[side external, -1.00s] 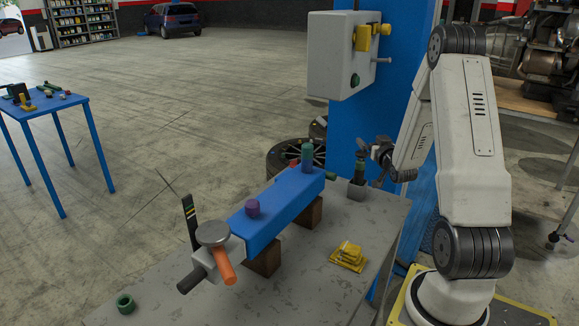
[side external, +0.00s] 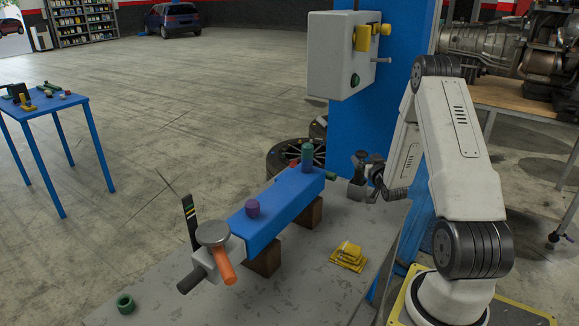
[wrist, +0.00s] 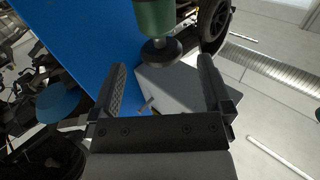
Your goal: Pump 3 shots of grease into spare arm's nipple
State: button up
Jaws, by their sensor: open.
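The spare arm (side external: 283,216) is a blue bar lying across two wooden blocks on the grey bench. A purple knob (side external: 252,208) and a dark green cylinder (side external: 307,154) stand on its top, with a small red piece (side external: 294,163) beside the green one. In the wrist view my gripper (wrist: 162,68) is open and empty. I cannot identify the nipple surely.
A blue post (side external: 357,130) with a grey box (side external: 340,55) rises behind the bench. A blue side table (side external: 45,104) stands far left.

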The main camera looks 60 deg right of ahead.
aim_at(359, 151)
jog(key=shift+w+d, duration=0.15)
jog(key=shift+w, duration=0.1)
jog(key=shift+x, duration=2.55)
grip_shut()
